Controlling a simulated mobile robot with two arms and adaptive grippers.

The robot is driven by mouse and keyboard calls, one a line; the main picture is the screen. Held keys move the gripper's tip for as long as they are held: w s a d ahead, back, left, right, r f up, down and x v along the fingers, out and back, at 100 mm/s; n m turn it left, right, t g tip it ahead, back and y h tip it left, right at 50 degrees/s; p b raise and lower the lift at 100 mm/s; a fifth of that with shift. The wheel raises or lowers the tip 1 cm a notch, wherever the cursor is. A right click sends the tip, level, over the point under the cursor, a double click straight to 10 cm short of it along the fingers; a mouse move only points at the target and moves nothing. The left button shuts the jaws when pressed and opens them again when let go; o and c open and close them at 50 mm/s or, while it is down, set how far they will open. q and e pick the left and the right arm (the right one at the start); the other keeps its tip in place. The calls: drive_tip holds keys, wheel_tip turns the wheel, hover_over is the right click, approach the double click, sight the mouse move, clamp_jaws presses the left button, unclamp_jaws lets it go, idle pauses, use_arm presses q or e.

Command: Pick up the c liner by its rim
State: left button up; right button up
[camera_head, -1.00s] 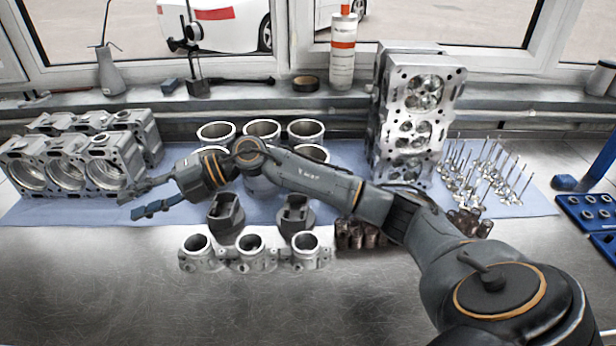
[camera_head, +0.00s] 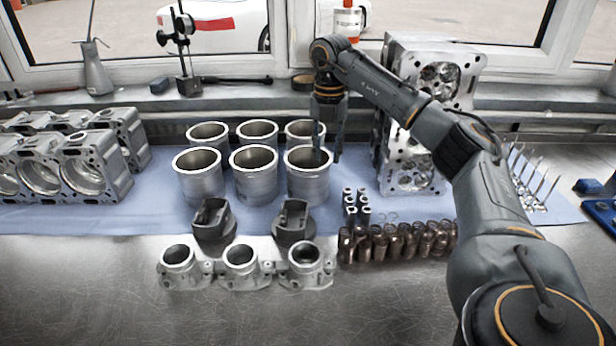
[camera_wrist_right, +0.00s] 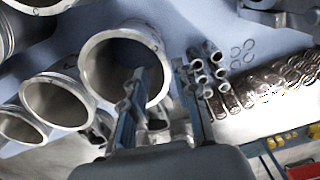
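Several grey metal cylinder liners stand upright in two rows on the blue mat (camera_head: 130,215). No label shows which is the c liner; my right gripper is at the front right liner (camera_head: 307,184). My right gripper (camera_head: 328,152) points down with its fingers apart, straddling the right side of that liner's rim. In the right wrist view, one finger of the gripper (camera_wrist_right: 162,80) lies over the opening of the liner (camera_wrist_right: 92,62) and the other is outside its wall. Whether either finger touches the wall cannot be told. My left gripper is not in view.
The cylinder head (camera_head: 408,165) stands close to the right of my gripper. Small sleeves (camera_head: 357,200) and brown parts (camera_head: 395,243) lie at the front right. Two dark blocks (camera_head: 293,222) and the throttle-like housings (camera_head: 240,265) sit in front. Bare bench lies nearest me.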

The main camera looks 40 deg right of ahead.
sight(328, 195)
wheel_tip(328, 195, down, 3)
drive_tip(key=shift+r, duration=0.1)
drive_tip(key=f, duration=0.3)
drive_tip(key=f+p, duration=0.1)
drive_tip(key=f, duration=0.1)
drive_tip(key=shift+s+d+f, duration=0.1)
drive_tip(key=shift+s+d, duration=0.05)
drive_tip(key=shift+d, duration=0.25)
clamp_jaws()
